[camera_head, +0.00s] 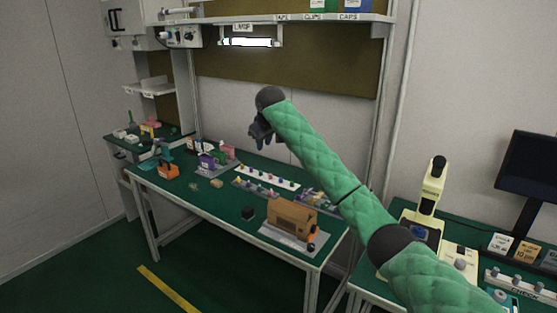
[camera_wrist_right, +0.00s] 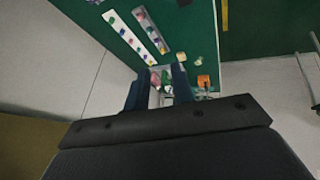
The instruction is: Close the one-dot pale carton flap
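I cannot pick out a pale carton flap with one dot for sure. Small white, purple and green items (camera_head: 212,160) crowd the far left part of the green bench; any dots are too small to read. My right gripper (camera_head: 262,138) hangs in the air above the back of the bench, dark and pointing down. In the right wrist view its two dark blue fingers (camera_wrist_right: 157,92) stand apart. Pink and white items show in the gap, farther off on the bench and partly hidden by the fingers. My left gripper is not in view.
A brown box (camera_head: 292,218) stands on a grey plate at the bench's front right. An orange block (camera_head: 167,170) is at the left. A white strip with coloured knobs (camera_head: 268,178) lies mid-bench. A small black block (camera_head: 248,213) sits near the front edge. A shelf (camera_head: 270,18) hangs above.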

